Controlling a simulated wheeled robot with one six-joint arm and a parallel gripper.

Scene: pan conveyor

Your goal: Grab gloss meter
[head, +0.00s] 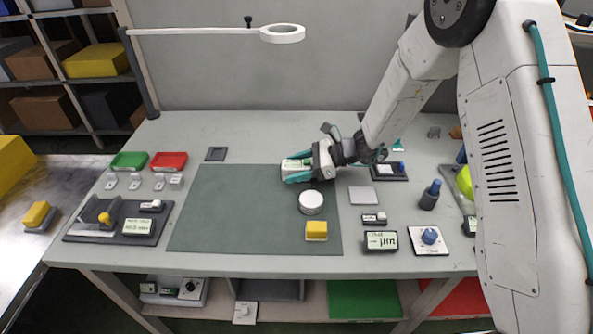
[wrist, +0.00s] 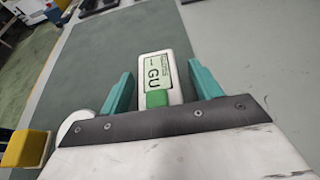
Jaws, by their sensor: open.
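The gloss meter, a white box with a pale green screen reading GU and a green patch (wrist: 160,68), sits on the dark green mat (head: 240,215). It also shows in the head view (head: 291,164), partly covered by my gripper. My gripper (wrist: 162,85) is open, with its two teal fingers on either side of the meter's body. Narrow gaps seem to show between the fingers and the meter. In the head view my gripper (head: 297,173) is low over the mat's back right part. The meter's near end is hidden by the gripper's dark palm edge.
A round white tin (head: 311,202) and a yellow block (head: 316,231) stand on the mat near my gripper. Green (head: 129,161) and red (head: 169,161) trays lie at left. The mat's left half is clear.

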